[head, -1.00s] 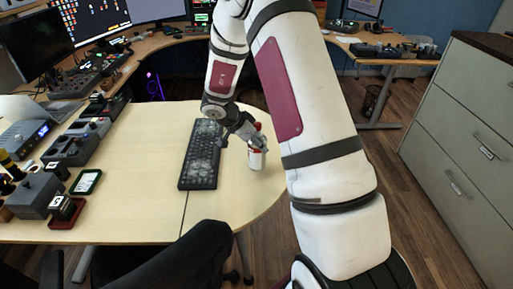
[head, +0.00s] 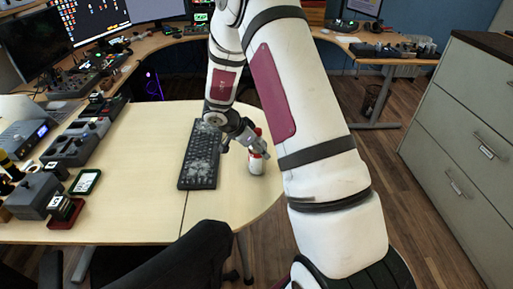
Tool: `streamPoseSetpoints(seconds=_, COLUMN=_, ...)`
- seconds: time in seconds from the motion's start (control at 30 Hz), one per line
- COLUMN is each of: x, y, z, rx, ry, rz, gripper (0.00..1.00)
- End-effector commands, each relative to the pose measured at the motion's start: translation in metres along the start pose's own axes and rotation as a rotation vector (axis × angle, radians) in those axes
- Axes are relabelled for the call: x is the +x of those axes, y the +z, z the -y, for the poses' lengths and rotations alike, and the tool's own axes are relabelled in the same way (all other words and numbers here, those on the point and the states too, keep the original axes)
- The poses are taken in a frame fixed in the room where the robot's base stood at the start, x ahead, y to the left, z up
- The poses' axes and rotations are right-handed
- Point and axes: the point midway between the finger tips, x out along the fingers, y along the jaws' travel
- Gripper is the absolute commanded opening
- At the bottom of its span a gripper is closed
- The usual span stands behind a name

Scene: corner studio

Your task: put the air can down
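The air can (head: 256,166) is a small white can with red at its upper part. In the head view it stands upright at the right part of the light wood table (head: 140,150), right of the keyboard. My gripper (head: 252,149) is at the can's upper part and covers some of it. One dark finger overlaps the can; another dark part of the gripper shows to the left, over the keyboard's edge. I cannot tell whether the fingers press on the can. The can's base looks at or very close to the tabletop.
A black keyboard (head: 200,158) lies just left of the can. Several dark devices line the table's left side, near a small framed display (head: 85,182). A black chair (head: 185,262) is at the front edge. Bare tabletop lies left of the keyboard. Grey drawers (head: 460,150) stand right.

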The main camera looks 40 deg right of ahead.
Motion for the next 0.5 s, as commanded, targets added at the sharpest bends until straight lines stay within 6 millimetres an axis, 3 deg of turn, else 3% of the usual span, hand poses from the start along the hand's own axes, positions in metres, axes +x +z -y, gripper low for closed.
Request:
streamPoseSetpoints(seconds=0.17, x=-0.023, y=-0.001, z=0.001, rx=0.002, ry=-0.004, rz=0.0, gripper=0.73)
streamPoseSetpoints(seconds=0.5, x=-0.091, y=-0.001, z=0.0, rx=0.001, ry=-0.003, rz=0.0, gripper=0.73)
